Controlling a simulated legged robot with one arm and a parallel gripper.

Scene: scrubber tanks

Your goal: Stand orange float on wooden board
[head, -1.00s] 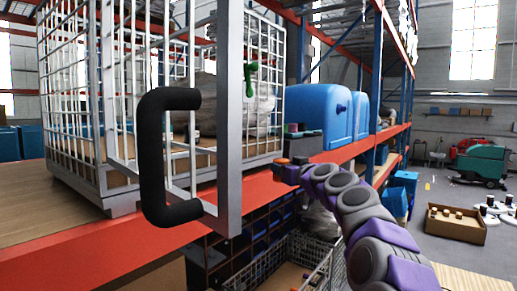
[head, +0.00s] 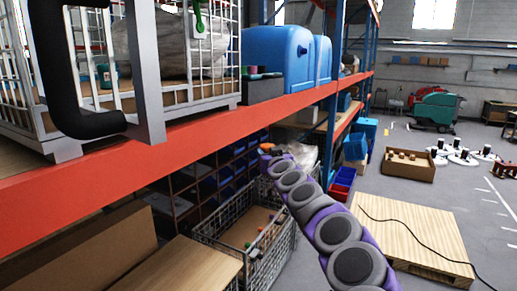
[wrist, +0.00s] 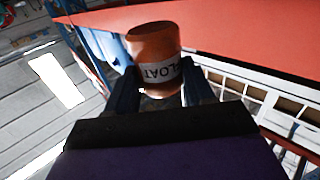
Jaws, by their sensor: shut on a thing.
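An orange float (wrist: 153,45) with a grey label reading "FLOAT" is between the fingers of my gripper (wrist: 158,70) in the wrist view. The gripper is shut on it. In the head view, my gripper (head: 272,154) is small, in front of the rack's lower level, with a bit of the orange float (head: 266,147) showing at its tip. A pale wooden board (head: 408,232) lies at the lower right on the grey floor, apart from the gripper and to its right. A black cable crosses its top.
A red rack beam (head: 180,140) runs across the left, with a white wire cage and blue tanks (head: 278,60) above it. A wire basket (head: 250,245) stands below the gripper. A cardboard box (head: 405,165) sits beyond the board. Open floor lies to the right.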

